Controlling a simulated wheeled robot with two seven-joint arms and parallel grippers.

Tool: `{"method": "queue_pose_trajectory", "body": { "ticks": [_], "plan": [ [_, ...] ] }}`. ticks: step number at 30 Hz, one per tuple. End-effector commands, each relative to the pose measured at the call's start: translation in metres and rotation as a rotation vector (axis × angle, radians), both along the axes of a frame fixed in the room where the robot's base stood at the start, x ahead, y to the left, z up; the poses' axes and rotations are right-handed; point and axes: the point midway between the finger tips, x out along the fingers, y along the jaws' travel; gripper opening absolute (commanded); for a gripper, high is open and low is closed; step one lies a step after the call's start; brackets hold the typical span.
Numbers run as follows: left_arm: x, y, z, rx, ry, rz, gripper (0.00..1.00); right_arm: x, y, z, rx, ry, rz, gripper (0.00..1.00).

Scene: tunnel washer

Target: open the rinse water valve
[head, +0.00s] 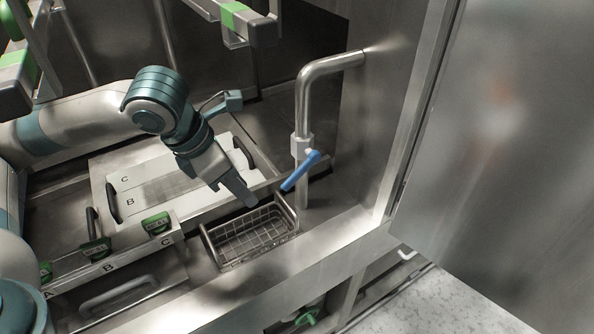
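The rinse water valve is a pale valve body (301,149) on a vertical steel pipe (304,102) that bends right into the wall. Its blue lever handle (300,171) slants down to the left across the pipe. My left gripper (250,199) points down and right, with its fingertips left of the handle's lower end and apart from it in the picture. I see its fingers edge-on, so I cannot tell whether they are open. Nothing shows in it. My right gripper is not in view.
A wire basket (224,257) sits below the pipe, close under the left gripper. Left of it are panels lettered B and C with green-tagged latches (156,223). Green-marked bars (233,14) hang above. A steel wall and a large panel (497,150) bound the right side.

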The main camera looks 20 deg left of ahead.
Motion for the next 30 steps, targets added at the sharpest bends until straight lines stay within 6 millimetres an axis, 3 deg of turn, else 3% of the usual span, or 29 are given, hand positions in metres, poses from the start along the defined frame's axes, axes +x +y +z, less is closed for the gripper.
{"method": "queue_pose_trajectory", "body": {
  "ticks": [8,23,30],
  "plan": [
    [0.023,-0.019,0.003,-0.001,0.001,-0.002,0.28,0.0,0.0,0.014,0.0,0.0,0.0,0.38],
    [0.089,-0.07,0.004,0.0,0.001,-0.001,0.28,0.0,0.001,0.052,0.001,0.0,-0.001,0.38],
    [0.097,-0.076,-0.022,0.001,0.002,0.002,0.28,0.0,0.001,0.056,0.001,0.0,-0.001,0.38]
  ]
}}
